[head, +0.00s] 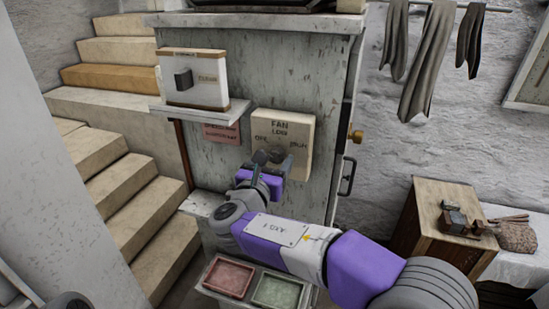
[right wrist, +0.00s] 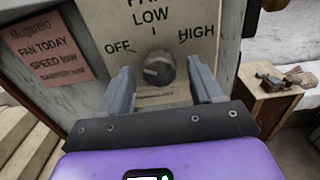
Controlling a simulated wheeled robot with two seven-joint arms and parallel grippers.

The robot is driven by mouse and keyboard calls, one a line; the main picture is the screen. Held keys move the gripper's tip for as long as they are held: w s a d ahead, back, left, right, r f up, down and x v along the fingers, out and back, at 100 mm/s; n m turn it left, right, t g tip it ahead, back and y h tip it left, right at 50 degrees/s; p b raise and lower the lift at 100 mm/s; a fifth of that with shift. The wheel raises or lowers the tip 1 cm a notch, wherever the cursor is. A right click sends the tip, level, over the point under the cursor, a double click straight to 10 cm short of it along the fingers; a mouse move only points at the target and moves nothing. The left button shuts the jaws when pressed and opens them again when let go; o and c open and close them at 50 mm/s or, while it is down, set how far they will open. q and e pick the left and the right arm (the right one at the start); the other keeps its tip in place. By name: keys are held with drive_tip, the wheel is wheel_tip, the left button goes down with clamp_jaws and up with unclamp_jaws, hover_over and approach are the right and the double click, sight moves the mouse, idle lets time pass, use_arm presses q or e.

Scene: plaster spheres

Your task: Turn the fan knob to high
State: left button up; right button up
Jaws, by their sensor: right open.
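The fan panel (head: 297,123) is a cream plate on the front of a worn grey cabinet, marked OFF, LOW and HIGH. Its dark round fan knob (right wrist: 158,69) sits below the LOW mark in the right wrist view. A pale mark on the knob's face lies toward its left side, nearer OFF than HIGH. My right gripper (head: 268,158) is at the panel with its jaws open. In the right wrist view its two fingers stand on either side of the knob, with a visible gap at each side.
A pink note (right wrist: 47,53) is fixed left of the panel. Above it a shelf (head: 200,112) holds a box with a switch (head: 183,79). Red (head: 228,278) and green (head: 277,290) trays lie below. A brass knob (head: 355,136) and handle (head: 347,176) jut out at right.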

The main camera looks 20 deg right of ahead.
drive_tip(key=shift+w+d, duration=0.3)
drive_tip(key=shift+w, duration=0.15)
drive_tip(key=c, duration=1)
drive_tip(key=shift+c, duration=0.2)
drive_tip(key=shift+f, duration=0.1)
